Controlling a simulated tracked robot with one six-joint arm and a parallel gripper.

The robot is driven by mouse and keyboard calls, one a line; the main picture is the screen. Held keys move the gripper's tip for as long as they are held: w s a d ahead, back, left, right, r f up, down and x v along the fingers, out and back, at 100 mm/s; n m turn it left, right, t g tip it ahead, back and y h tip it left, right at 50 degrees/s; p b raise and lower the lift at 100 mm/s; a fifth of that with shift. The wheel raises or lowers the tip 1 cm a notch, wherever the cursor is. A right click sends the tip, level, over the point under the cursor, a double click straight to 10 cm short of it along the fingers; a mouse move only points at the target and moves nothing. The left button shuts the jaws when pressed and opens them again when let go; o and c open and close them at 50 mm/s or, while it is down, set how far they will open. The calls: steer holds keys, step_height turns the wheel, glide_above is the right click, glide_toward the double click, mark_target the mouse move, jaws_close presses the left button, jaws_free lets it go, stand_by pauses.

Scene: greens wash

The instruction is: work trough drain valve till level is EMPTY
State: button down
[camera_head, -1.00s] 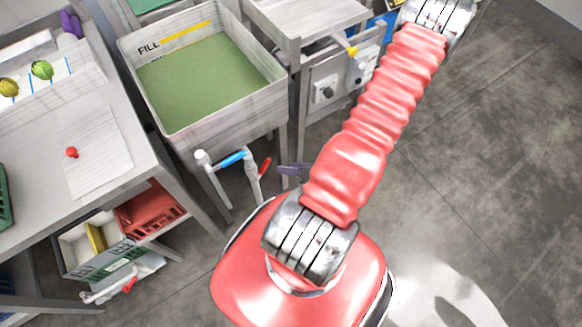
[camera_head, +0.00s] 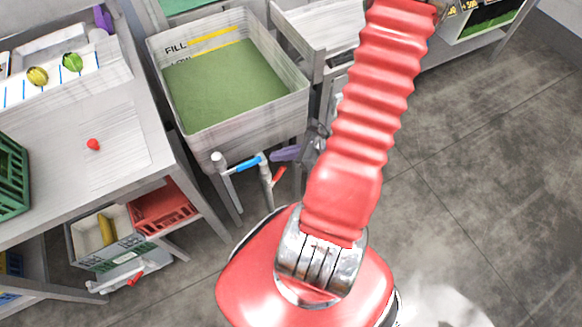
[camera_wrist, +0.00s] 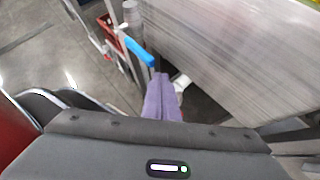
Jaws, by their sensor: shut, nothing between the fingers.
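The trough (camera_head: 232,142) is a grey bin holding green water (camera_head: 225,85). Its inner wall shows a yellow FILL line, and a lower mark partly shows just above the water. Under its front corner are white pipes with a blue lever (camera_head: 248,163) and a red lever (camera_head: 279,174); which one is the drain valve I cannot tell. My gripper (camera_head: 287,153) has purple fingers, shut and empty, right of the blue lever and just above the red one. In the wrist view its fingers (camera_wrist: 161,98) point toward the blue lever (camera_wrist: 140,52), apparently apart from it.
A table (camera_head: 60,195) with a red knob stands at left. Below it are a red crate (camera_head: 160,208) and a grey crate with a yellow item. Another unit stands behind my arm. The floor at right (camera_head: 480,180) is clear.

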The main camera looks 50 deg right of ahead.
steer(key=w+a+r+n+g, duration=0.3)
steer(key=a+r+n+g, duration=0.3)
steer(key=a+r+n, duration=0.8)
steer(key=s+a+r+n+t+h, duration=0.1)
steer(key=a+r+n+h, duration=0.1)
steer(key=r+n, duration=0.7)
steer(key=s+a+r+n+t+h, duration=0.1)
steer(key=s+a+r+n+h, duration=0.1)
steer(key=r+n, duration=0.7)
steer(key=shift+s+a+r+h, duration=0.3)
steer(key=shift+a+h, duration=0.1)
steer(key=shift+h, duration=0.2)
steer(key=shift+f, duration=0.1)
